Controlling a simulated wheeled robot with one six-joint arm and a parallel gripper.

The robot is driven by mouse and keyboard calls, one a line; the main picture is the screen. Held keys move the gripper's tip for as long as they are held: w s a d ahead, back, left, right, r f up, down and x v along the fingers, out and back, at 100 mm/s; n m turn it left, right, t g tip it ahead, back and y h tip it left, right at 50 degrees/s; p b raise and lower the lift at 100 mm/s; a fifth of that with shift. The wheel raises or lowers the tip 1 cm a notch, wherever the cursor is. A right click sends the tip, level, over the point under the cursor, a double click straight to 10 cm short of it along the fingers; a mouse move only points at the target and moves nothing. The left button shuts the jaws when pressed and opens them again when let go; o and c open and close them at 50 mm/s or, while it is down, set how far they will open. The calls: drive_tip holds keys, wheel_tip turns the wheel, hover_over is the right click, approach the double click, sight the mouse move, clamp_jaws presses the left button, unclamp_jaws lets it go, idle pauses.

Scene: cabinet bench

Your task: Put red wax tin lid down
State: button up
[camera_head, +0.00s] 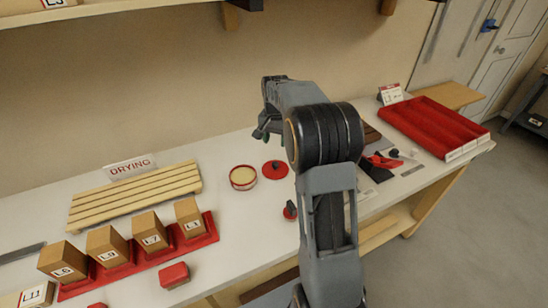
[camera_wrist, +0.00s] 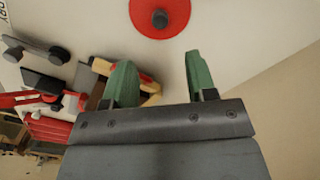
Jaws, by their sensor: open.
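The red wax tin lid (camera_head: 276,171) lies flat on the white bench, its dark knob upward. It stands just right of the round red wax tin (camera_head: 243,184), which is open and shows pale wax. In the wrist view the lid (camera_wrist: 177,22) is at the top, past my fingertips and apart from them. My gripper (camera_head: 265,135) is above the bench, behind the lid in the head view. Its green fingers are apart with nothing between them in the wrist view (camera_wrist: 158,68). My arm hides part of the bench right of the lid.
A slatted drying rack (camera_head: 135,193) with a "DRYING" sign is at left. Labelled wooden blocks stand in a red holder (camera_head: 120,272) in front. A red tray (camera_head: 432,125) and small tools are at right.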

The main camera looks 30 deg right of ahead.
drive_tip(key=s+a+r+n+t, duration=0.2)
drive_tip(key=s+a+r+n, duration=0.25)
drive_tip(key=s+a, duration=0.35)
drive_tip(key=s+a+f+n+t, duration=0.1)
drive_tip(key=s+a+n, duration=0.1)
drive_tip(key=s, duration=0.5)
drive_tip(key=s+a+f+n+t, duration=0.1)
drive_tip(key=s+a+n, duration=0.1)
drive_tip(key=s, duration=0.6)
drive_tip(key=shift+s+a, duration=0.25)
drive_tip(key=shift+a, duration=0.05)
